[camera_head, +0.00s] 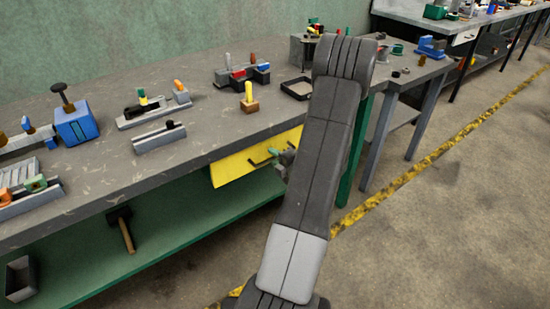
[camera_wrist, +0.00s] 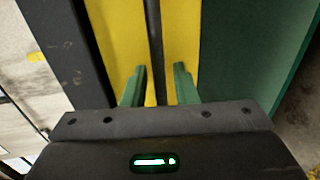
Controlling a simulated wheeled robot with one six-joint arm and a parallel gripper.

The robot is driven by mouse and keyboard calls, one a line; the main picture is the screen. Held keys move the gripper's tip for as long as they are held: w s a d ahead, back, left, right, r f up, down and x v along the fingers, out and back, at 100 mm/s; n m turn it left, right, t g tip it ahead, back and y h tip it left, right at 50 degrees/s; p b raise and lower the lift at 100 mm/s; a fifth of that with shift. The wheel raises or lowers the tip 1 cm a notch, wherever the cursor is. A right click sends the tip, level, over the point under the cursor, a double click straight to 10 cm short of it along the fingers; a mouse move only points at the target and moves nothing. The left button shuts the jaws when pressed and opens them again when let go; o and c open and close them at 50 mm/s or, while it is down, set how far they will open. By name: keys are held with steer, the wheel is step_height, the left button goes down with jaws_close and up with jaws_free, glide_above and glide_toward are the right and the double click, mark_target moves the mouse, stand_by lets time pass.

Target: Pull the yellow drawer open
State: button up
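The yellow drawer (camera_head: 232,170) sits under the edge of the grey workbench top, and its front looks about flush with the bench. A dark bar handle (camera_head: 262,162) stands out from its front. My gripper (camera_head: 283,160) is at the handle, partly hidden behind my arm. In the wrist view, the yellow drawer front (camera_wrist: 182,30) fills the upper middle, and the dark handle (camera_wrist: 155,45) runs between the two green fingers of my gripper (camera_wrist: 158,85). The fingers are open, with a gap on each side of the handle. Whether their tips reach past the bar is unclear.
The bench top (camera_head: 200,135) carries a blue block device (camera_head: 76,122), a yellow peg on a wooden base (camera_head: 249,98) and a black tray (camera_head: 297,88). A green shelf (camera_head: 170,235) runs below, with a hammer (camera_head: 125,232). The floor at right is clear.

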jaws_close()
steer(key=f+p+v, duration=0.2)
steer(key=v, duration=1.1)
steer(key=f+p+v, duration=0.2)
steer(key=f+v, duration=0.1)
steer(key=v, duration=1)
steer(key=shift+s+d, duration=0.3)
steer(key=shift+s, duration=0.05)
jaws_free()
